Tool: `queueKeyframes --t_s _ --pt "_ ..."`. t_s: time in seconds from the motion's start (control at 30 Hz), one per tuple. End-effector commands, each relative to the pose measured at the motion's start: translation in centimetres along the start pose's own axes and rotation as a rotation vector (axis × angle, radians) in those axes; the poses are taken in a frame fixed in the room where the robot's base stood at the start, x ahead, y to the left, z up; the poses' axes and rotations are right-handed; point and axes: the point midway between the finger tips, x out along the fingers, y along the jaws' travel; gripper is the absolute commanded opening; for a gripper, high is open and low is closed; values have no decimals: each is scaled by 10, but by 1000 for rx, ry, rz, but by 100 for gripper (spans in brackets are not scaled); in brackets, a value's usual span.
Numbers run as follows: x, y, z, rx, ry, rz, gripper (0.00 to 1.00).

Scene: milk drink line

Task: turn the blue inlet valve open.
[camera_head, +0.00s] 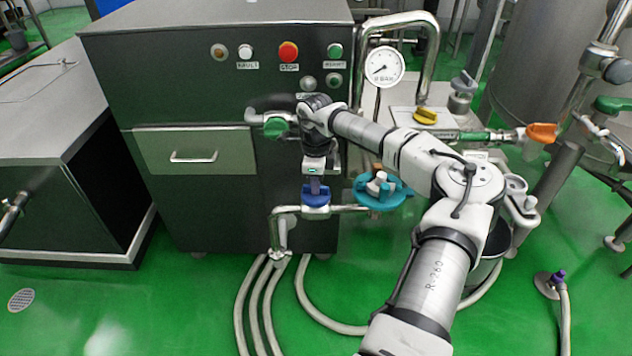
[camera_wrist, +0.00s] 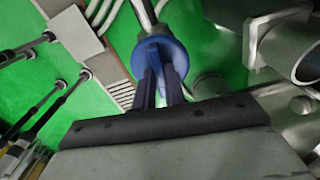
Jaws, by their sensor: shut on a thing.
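The blue inlet valve (camera_head: 315,197) sits on a steel pipe low in front of the dark machine cabinet. My gripper (camera_head: 315,184) reaches down onto it from above. In the wrist view, my gripper's two dark fingers (camera_wrist: 162,84) are shut on the blue valve (camera_wrist: 158,52), on a raised part at its middle. That part is mostly hidden between the fingers. The round blue rim shows around the fingertips. The angle of the valve's handle is hard to tell.
A green-handled valve (camera_head: 276,128) and a teal round valve (camera_head: 381,190) stand close to my arm. Hoses (camera_head: 268,300) run over the green floor below.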

Motion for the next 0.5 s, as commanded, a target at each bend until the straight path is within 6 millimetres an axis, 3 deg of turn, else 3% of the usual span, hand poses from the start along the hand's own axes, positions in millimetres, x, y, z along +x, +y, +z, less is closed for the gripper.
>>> queueKeyframes --t_s 0.5 --pt "-2 -1 2 -156 -5 -5 0"
